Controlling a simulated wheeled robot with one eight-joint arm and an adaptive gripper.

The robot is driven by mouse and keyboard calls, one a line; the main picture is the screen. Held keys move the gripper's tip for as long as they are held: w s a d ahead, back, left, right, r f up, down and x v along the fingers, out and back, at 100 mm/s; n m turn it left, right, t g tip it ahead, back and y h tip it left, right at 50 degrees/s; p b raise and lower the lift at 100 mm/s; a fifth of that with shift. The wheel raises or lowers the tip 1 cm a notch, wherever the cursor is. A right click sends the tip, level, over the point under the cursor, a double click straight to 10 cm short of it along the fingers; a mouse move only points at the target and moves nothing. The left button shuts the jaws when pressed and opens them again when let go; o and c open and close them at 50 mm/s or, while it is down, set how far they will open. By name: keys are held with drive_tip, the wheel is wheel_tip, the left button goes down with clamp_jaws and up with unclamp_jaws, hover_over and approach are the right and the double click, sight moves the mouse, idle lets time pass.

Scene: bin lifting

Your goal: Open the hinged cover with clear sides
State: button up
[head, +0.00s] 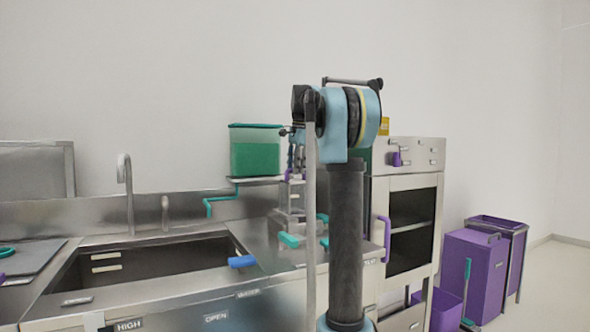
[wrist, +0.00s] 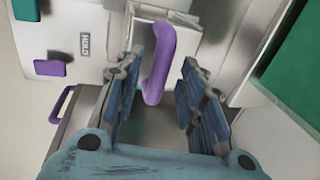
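In the wrist view a curved purple handle (wrist: 160,62) sticks out from a pale box-like part (wrist: 165,14), which may be the hinged cover; its clear sides cannot be made out. My gripper (wrist: 160,68) is open, with one finger on each side of the handle. The gap looks wider than the handle, and I cannot tell whether either finger touches it.
A green bin (head: 254,152) stands on a shelf left of my arm. A steel sink (head: 150,262) is at front left. A cabinet with a purple door handle (head: 385,238) stands right. Purple bins (head: 473,275) stand on the floor further right.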

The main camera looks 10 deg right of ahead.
drive_tip(key=shift+c, duration=0.2)
clamp_jaws()
drive_tip(key=shift+w+r, duration=0.1)
drive_tip(key=shift+w+a+r+g, duration=0.2)
drive_tip(key=shift+w+r+g, duration=0.05)
drive_tip(key=shift+w, duration=0.3)
drive_tip(key=shift+w+a+r+g, duration=0.15)
drive_tip(key=shift+w+r+g, duration=0.1)
drive_tip(key=shift+w, duration=0.25)
drive_tip(key=shift+w+a+r+g, duration=0.2)
drive_tip(key=shift+w+r, duration=0.05)
drive_tip(key=shift+w, duration=0.3)
drive_tip(key=w+a+r, duration=0.1)
drive_tip(key=w+a, duration=0.1)
drive_tip(key=w, duration=0.6)
drive_tip(key=shift+w+a+r, duration=0.15)
drive_tip(key=shift+a+r, duration=0.1)
drive_tip(key=shift+a, duration=0.1)
